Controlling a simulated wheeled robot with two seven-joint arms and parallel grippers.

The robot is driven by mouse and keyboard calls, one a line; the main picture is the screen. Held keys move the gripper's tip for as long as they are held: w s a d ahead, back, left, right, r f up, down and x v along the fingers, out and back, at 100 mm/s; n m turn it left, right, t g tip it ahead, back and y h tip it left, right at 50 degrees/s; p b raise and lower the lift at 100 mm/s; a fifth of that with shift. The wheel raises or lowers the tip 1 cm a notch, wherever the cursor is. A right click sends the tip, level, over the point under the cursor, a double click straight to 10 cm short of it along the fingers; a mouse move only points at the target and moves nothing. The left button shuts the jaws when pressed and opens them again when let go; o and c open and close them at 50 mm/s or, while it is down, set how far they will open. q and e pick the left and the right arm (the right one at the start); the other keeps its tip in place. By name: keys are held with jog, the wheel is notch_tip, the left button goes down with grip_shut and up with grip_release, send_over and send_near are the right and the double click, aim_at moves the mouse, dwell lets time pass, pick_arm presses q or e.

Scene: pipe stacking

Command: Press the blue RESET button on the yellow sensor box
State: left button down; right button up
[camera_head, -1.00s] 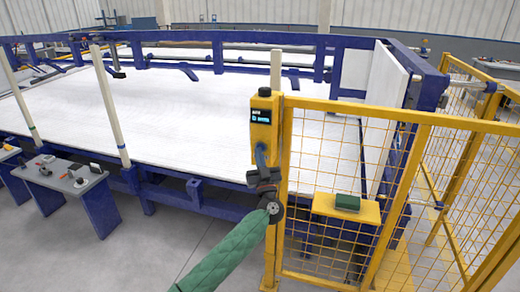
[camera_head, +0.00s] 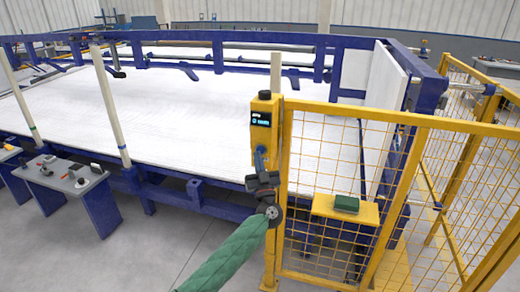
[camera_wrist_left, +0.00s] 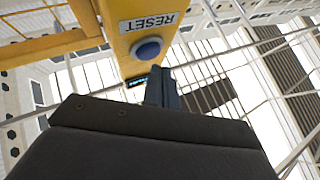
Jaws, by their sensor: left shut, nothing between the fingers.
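The yellow sensor box (camera_head: 262,128) is mounted on the yellow fence post, with a small lit display on its front. In the left wrist view the yellow box (camera_wrist_left: 127,18) carries a RESET label and a round blue button (camera_wrist_left: 147,48). My left gripper (camera_head: 261,158) is shut and empty at the lower part of the box, hiding the button in the head view. In the left wrist view the shut fingers (camera_wrist_left: 160,85) point toward the box, just below and right of the button. I cannot tell whether they touch it. My right gripper is not in view.
A yellow mesh fence (camera_head: 330,155) runs right from the post. A yellow shelf with a green box (camera_head: 346,204) is behind the mesh. A large white table with a blue frame (camera_head: 200,95) stands behind. A small grey table (camera_head: 62,180) is at left.

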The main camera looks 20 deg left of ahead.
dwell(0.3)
pick_arm(q)
jog(key=s+p, duration=0.3)
jog(key=s, duration=0.2)
jog(key=shift+s+p, duration=0.1)
jog(key=shift+p, duration=0.2)
dwell(0.6)
